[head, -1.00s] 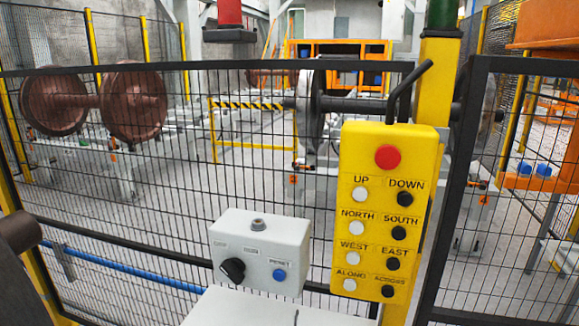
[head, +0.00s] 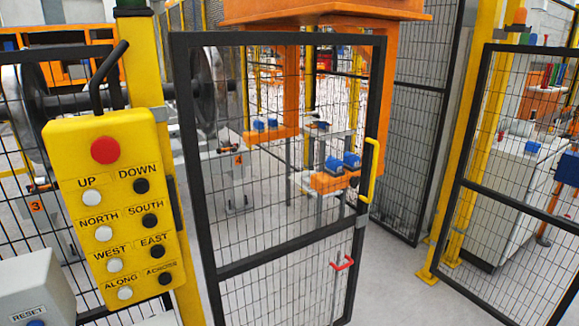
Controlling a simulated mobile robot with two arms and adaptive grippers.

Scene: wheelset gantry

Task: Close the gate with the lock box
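The gate (head: 280,256) is a black-framed mesh door in the middle of the head view. It stands open, with a wide gap between its right edge and the fence panel on the right. A yellow handle (head: 370,170) is on its right edge, and a small red handle (head: 342,264) is lower on the mesh. A grey box with a RESET label (head: 34,290) is cut off at the lower left; whether it is the lock box, I cannot tell. Neither of my grippers is in view.
A yellow pendant (head: 118,215) with buttons hangs at the left, close to me. A yellow post (head: 470,150) and a mesh fence panel (head: 520,215) stand at the right. A white cabinet (head: 505,180) is behind that panel. Grey floor (head: 400,285) is clear in the opening.

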